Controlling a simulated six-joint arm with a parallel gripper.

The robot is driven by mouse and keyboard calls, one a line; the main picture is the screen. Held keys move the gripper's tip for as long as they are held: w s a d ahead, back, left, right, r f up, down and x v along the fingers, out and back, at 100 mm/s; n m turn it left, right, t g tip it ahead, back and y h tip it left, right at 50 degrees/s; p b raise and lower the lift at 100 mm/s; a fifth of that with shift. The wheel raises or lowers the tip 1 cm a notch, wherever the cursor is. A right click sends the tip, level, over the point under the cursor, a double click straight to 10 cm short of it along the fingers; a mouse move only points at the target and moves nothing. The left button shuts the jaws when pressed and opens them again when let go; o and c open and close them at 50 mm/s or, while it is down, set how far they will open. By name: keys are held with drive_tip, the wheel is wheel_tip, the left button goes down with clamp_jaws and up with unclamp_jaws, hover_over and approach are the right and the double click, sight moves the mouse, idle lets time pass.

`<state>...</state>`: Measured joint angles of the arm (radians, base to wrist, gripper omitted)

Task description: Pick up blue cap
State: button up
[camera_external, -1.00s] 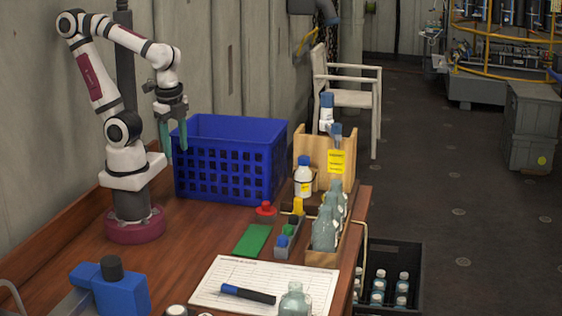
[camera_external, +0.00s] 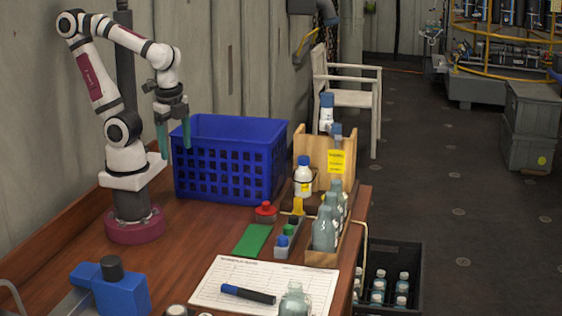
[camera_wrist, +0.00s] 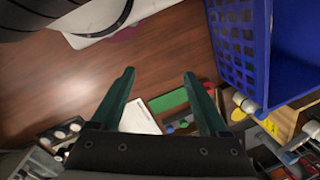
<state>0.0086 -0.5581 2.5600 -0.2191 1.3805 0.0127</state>
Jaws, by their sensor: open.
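A small blue cap (camera_external: 282,241) sits at the near end of a narrow grey holder on the table, in line with a green cap (camera_external: 288,230) and a yellow piece (camera_external: 297,206). It also shows small in the wrist view (camera_wrist: 170,130), between my fingers. My gripper (camera_external: 174,149) points down, high above the table, left of the blue crate's front and well away from the cap. Its two teal fingers are apart with nothing between them, as the wrist view (camera_wrist: 158,74) also shows.
The blue crate (camera_external: 230,165) stands right of my gripper. A red cap (camera_external: 265,210), a green pad (camera_external: 252,240) and a white bottle with a blue cap (camera_external: 304,178) are near the holder. Glass bottles (camera_external: 324,235) stand to its right. A marker (camera_external: 248,294) lies on paper in front.

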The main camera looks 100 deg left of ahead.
drive_tip(key=w+a+r, duration=0.3)
drive_tip(key=w+r, duration=0.3)
drive_tip(key=w, duration=0.3)
drive_tip(key=m+h, duration=0.2)
hover_over(304, 157)
drive_tip(key=d, duration=0.1)
drive_tip(key=shift+y, duration=0.3)
drive_tip(key=f, duration=1.3)
drive_tip(key=shift+a+f, duration=0.35)
drive_tip(key=shift+f, duration=0.35)
clamp_jaws()
